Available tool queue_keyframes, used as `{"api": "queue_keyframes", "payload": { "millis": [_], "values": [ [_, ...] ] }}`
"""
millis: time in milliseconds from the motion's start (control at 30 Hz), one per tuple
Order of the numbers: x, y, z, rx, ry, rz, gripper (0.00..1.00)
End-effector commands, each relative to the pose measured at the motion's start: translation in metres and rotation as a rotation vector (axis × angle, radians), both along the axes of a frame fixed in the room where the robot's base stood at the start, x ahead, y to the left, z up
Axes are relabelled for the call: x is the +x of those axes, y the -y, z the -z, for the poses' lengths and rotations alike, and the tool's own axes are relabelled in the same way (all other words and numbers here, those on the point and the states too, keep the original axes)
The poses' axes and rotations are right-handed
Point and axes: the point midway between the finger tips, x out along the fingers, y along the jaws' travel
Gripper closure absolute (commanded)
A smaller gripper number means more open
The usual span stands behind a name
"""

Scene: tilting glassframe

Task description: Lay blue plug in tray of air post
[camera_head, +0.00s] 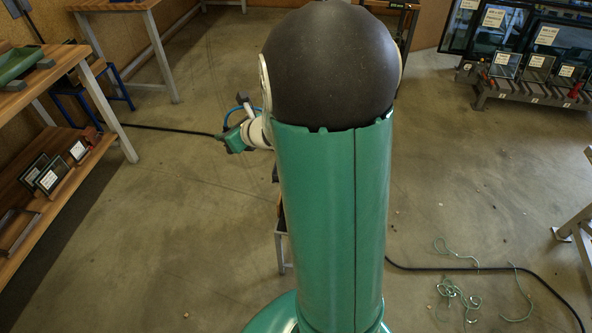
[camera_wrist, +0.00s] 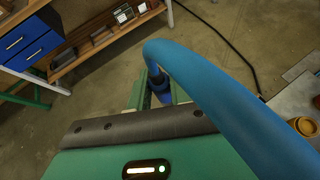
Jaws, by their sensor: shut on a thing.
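My gripper (camera_wrist: 158,92) is shut on a blue plug (camera_wrist: 158,84), seen between its green fingers in the wrist view. A thick blue hose (camera_wrist: 215,85) loops up from the plug and crosses the wrist view to the lower right. In the head view my gripper (camera_head: 236,140) shows left of my arm, with a bit of blue hose (camera_head: 236,110) above it; the plug is too small to tell there. I cannot make out the air post or its tray for sure. A pale surface (camera_wrist: 292,98) with a brass-coloured fitting (camera_wrist: 303,127) shows at the right of the wrist view.
A wooden bench (camera_head: 50,75) with a green trough (camera_head: 22,64) stands at the left, framed panes (camera_head: 48,178) on its lower shelf. A black cable (camera_head: 165,129) and loose green cord (camera_head: 458,295) lie on the floor. My arm hides the middle.

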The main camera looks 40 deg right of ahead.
Motion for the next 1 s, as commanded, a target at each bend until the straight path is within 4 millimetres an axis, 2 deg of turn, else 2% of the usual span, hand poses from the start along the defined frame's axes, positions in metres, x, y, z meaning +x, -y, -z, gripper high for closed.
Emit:
{"api": "queue_keyframes", "payload": {
  "millis": [33,200,267,400,500,600,733,867,1000],
  "values": [
    [-0.011,0.033,-0.002,0.000,0.000,0.026,1.00],
    [-0.059,0.119,-0.006,0.002,-0.001,0.075,1.00],
    [-0.081,0.145,-0.007,0.002,-0.001,0.091,1.00],
    [-0.136,0.197,-0.006,0.003,-0.002,0.124,1.00],
    [-0.172,0.221,-0.005,0.003,-0.001,0.142,1.00],
    [-0.199,0.236,-0.004,0.002,-0.001,0.153,1.00],
    [-0.214,0.242,-0.002,0.001,-0.001,0.157,1.00],
    [-0.203,0.234,0.005,0.005,0.001,0.153,1.00],
    [-0.175,0.218,0.018,0.006,-0.002,0.150,1.00]
  ]
}}
